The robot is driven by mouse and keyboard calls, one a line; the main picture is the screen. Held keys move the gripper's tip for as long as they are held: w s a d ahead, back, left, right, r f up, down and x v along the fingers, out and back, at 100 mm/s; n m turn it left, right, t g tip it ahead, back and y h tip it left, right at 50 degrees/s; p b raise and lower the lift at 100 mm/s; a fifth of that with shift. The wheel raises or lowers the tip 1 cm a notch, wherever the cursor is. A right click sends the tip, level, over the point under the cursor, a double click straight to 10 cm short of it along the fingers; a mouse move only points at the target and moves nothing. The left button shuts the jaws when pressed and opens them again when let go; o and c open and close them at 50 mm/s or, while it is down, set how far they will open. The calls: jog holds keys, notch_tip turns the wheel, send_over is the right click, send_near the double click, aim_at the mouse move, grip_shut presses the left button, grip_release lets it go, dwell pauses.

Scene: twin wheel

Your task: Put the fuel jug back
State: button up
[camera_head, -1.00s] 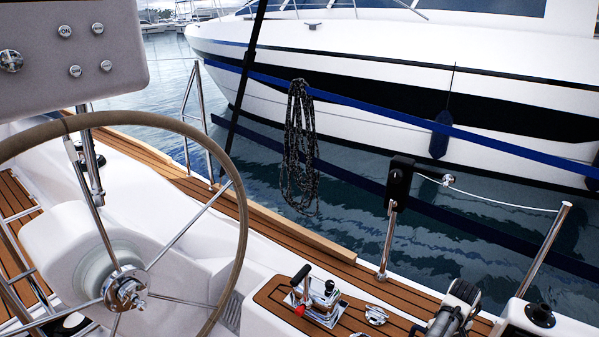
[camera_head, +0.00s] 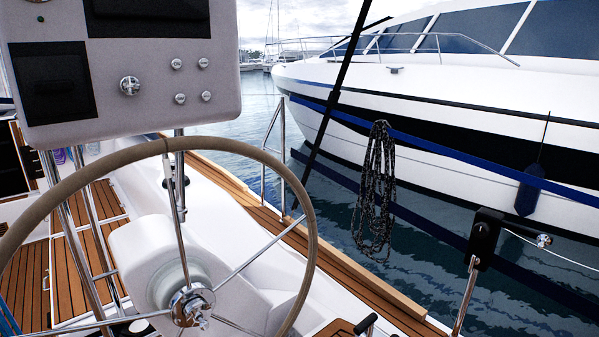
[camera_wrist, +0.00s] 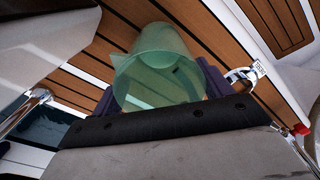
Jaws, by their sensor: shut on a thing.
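In the wrist view, a translucent pale green jug (camera_wrist: 160,60) is between the dark fingers of my gripper (camera_wrist: 160,92). My gripper is shut on it. One round end of the jug faces the camera, and I cannot make out a cap or handle. Behind it is brown planked decking with dark seams; the gap between jug and deck is unclear. Neither the jug nor my gripper shows in the head view.
A large steering wheel (camera_head: 311,230) and a grey instrument panel (camera_head: 130,75) stand close in front. Teak decking (camera_head: 95,240) lies at left. A coiled rope (camera_head: 374,190) hangs over the side. A red-tipped lever (camera_wrist: 300,130) and chrome fitting (camera_wrist: 240,76) show in the wrist view.

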jog(key=shift+f, duration=0.5)
jog(key=shift+f+b, duration=0.3)
jog(key=shift+b, duration=0.1)
jog(key=o, duration=1.3)
jog(key=shift+f, duration=0.1)
notch_tip(320, 180, up, 14)
jog(key=shift+b, duration=0.75)
